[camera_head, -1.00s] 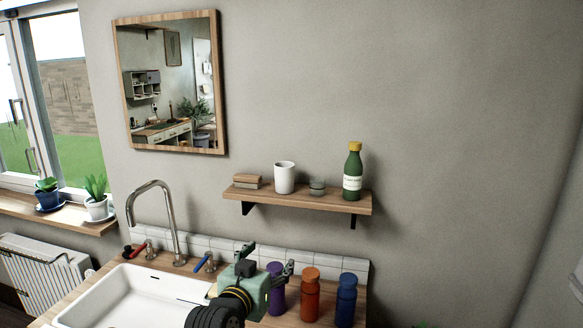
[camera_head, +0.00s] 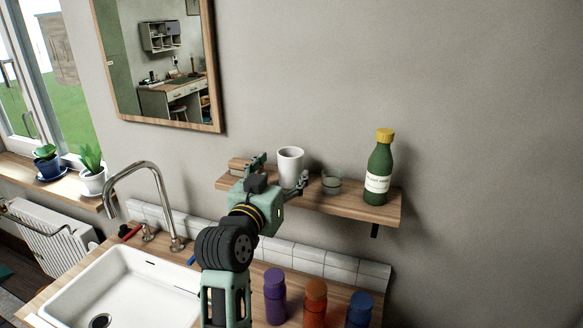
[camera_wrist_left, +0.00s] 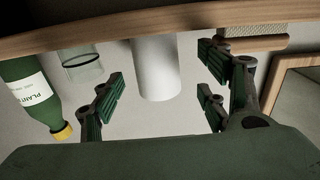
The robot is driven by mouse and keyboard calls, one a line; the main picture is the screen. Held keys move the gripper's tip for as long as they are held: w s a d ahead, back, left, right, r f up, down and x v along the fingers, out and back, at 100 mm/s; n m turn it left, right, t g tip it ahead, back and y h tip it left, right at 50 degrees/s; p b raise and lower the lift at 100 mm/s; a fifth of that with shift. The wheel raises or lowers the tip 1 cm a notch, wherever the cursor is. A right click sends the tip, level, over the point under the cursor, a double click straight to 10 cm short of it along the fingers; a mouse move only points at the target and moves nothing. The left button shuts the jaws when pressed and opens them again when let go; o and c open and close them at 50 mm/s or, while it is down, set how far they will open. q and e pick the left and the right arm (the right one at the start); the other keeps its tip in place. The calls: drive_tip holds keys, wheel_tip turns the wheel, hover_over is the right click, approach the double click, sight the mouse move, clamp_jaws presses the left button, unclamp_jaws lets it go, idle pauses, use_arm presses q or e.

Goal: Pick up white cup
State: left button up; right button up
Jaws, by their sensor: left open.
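The white cup (camera_head: 290,160) stands upright on the wooden wall shelf (camera_head: 355,206). My left gripper (camera_head: 280,174) is open at the shelf's front, with one finger on each side of the cup's outline in the head view. In the left wrist view, which is upside down, the cup (camera_wrist_left: 157,68) shows between the open fingers (camera_wrist_left: 160,92), with a gap on both sides. Nothing is held. The cup's lower part is partly hidden by the gripper in the head view. My right gripper is not in view.
A clear glass (camera_head: 331,183) stands just right of the cup, and a green bottle (camera_head: 379,168) farther right. A brown block-like item (camera_head: 239,165) lies left of the cup. Below are a sink (camera_head: 130,290), a faucet (camera_head: 150,185) and purple, orange and blue bottles.

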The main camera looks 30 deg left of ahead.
sight(286, 172)
use_arm(q)
drive_tip(key=x, duration=0.2)
drive_tip(key=p+x, duration=0.1)
drive_tip(key=shift+w+d, duration=0.1)
drive_tip(key=shift+w, duration=0.35)
drive_tip(key=shift+w+f+p, duration=0.2)
drive_tip(key=shift+w+p, duration=0.15)
drive_tip(key=shift+w, duration=0.25)
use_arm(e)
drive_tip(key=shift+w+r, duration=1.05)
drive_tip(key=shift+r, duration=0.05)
use_arm(q)
drive_tip(key=shift+s, duration=0.1)
drive_tip(key=shift+c, duration=0.3)
drive_tip(key=c, duration=1.2)
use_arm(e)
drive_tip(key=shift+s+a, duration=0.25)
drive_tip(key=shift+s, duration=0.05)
use_arm(q)
drive_tip(key=shift+r, duration=0.15)
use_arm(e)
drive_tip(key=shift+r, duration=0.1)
